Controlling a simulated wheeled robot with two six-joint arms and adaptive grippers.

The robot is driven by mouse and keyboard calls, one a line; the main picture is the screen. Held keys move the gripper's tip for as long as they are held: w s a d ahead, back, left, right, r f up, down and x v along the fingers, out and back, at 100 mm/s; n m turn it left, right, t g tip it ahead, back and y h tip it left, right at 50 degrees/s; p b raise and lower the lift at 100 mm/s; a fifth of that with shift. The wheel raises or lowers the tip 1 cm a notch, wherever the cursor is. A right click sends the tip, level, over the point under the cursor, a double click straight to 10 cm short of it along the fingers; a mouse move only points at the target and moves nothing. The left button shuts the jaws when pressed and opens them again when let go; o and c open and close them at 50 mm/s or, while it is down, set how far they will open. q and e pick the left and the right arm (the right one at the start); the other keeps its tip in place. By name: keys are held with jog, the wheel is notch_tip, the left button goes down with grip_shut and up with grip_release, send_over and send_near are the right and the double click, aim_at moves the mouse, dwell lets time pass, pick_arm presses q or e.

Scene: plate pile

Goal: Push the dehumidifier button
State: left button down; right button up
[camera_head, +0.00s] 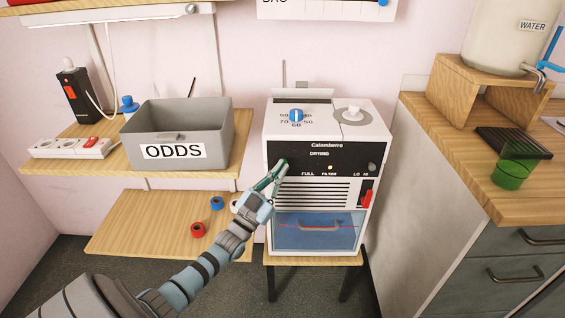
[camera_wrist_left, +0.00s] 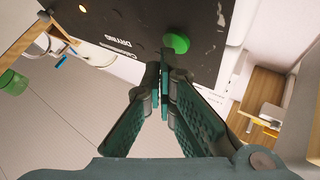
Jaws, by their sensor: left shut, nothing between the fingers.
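The dehumidifier (camera_head: 318,132) is a white box with a black front panel, standing on a small wooden stand. Its black panel also fills the top of the left wrist view (camera_wrist_left: 130,25). A round green button (camera_wrist_left: 176,43) sits on that panel, just beyond my fingertips in the wrist view. I cannot tell whether the tips touch the panel or button. My right gripper is not in view.
A blue-marked dial (camera_head: 297,115) and a white knob (camera_head: 353,114) are on the dehumidifier's top. A red switch (camera_head: 367,199) is at its lower right. A grey ODDS bin (camera_head: 180,120) stands left on a shelf. A counter with a green cup (camera_head: 512,168) is at right.

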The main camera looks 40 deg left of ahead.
pick_arm(q)
jog(key=shift+s+d, duration=0.15)
jog(key=shift+s, duration=0.05)
jog(key=s+d+p, duration=0.1)
jog(key=s+p, duration=0.1)
jog(key=s+d+p, duration=0.2)
jog(key=shift+s+d, duration=0.3)
jog(key=shift+s, duration=0.05)
dwell(0.4)
